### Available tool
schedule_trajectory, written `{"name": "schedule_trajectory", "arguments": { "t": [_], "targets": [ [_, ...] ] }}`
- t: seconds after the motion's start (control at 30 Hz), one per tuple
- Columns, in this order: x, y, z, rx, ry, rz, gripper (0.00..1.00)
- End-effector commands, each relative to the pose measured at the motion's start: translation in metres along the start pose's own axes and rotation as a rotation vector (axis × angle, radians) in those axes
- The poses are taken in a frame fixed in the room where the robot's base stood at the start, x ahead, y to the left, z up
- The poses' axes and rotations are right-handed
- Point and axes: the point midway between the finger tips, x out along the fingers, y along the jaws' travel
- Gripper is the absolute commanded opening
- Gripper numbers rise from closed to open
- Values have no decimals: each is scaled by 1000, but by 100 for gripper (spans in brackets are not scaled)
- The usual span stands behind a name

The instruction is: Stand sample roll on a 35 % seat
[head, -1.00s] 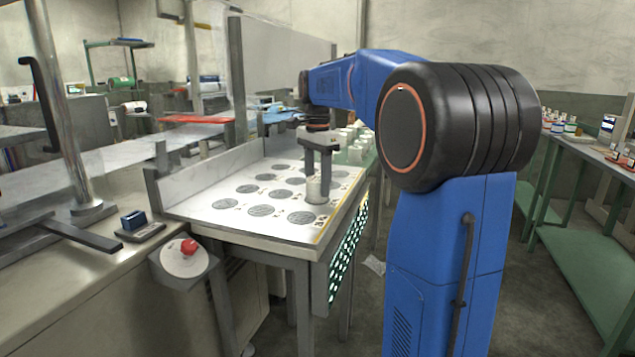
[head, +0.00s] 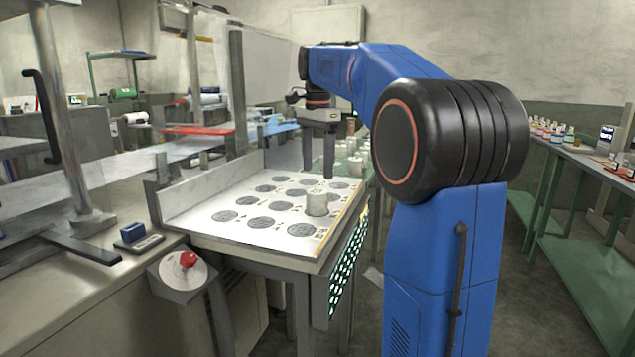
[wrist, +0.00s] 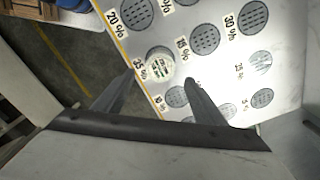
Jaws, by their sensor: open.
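The sample roll (head: 317,203), a short pale cylinder, stands upright on the white seat board (head: 215,232) near its right edge. In the wrist view I see the roll's round printed top (wrist: 159,62) beside the "35 %" label, covering most of the seat there. My gripper (head: 318,174) is open and empty, above the roll and clear of it. In the wrist view its two fingers (wrist: 160,80) are spread, with the roll just beyond the tips.
Other dark hatched seats, such as one by "20 %" (wrist: 137,14) and one by "30 %" (wrist: 252,17), are bare. Several pale rolls (head: 350,160) stand behind the board. A red button (head: 188,259) is at front left. Bottles line the right shelf (head: 560,140).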

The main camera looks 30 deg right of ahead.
Motion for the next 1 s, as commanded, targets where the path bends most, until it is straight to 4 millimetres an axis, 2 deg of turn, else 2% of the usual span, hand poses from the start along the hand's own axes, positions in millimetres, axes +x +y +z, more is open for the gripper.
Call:
{"name": "schedule_trajectory", "arguments": {
  "t": [0.1, 0.3, 1.0],
  "targets": [
    [-18, -1, 0, 0, 1, -2, 64],
    [-32, 0, 0, 0, 0, -1, 64],
    [-35, 0, 0, 0, 0, -1, 64]
  ]
}}
